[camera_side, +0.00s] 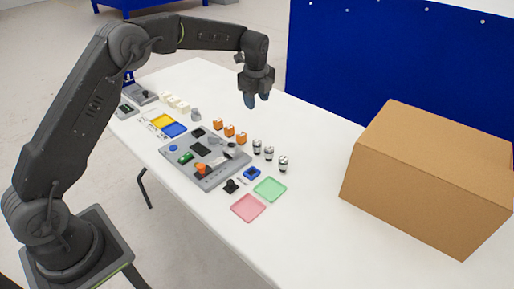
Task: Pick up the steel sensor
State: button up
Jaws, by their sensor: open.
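My gripper (257,101) hangs above the table with its fingers pointing down, open and empty. Several small silver-and-black cylinders stand upright in a row on the table: one at the back (257,146), one in the middle (269,153) and one at the front (283,163). They look like steel sensors, but I cannot tell which one the task names. My gripper is above and behind this row, apart from it. A small grey piece (196,114) stands farther left; its kind is unclear.
A grey fixture board (207,176) lies left of the cylinders. Orange blocks (229,131) stand behind it. A green tray (270,189) and a pink tray (248,208) lie in front. A large cardboard box (405,180) fills the right. The white table (310,225) is bare between.

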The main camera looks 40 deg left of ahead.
aim_at(257, 142)
jog(key=w+a+f+m, duration=0.1)
jog(key=f, duration=0.4)
jog(key=w+a+f+m, duration=0.1)
jog(key=f, duration=0.5)
jog(key=w+f+m, duration=0.1)
jog(key=f, duration=0.5)
jog(key=shift+w+a+f+m+g, duration=0.2)
jog(key=shift+w+a+m+g, duration=0.1)
jog(key=shift+w+a+g, duration=0.1)
jog(key=f, duration=0.5)
jog(key=shift+s+a+f, duration=0.1)
jog(key=shift+a+f, duration=0.1)
jog(key=shift+f, duration=0.1)
jog(key=c, duration=0.7)
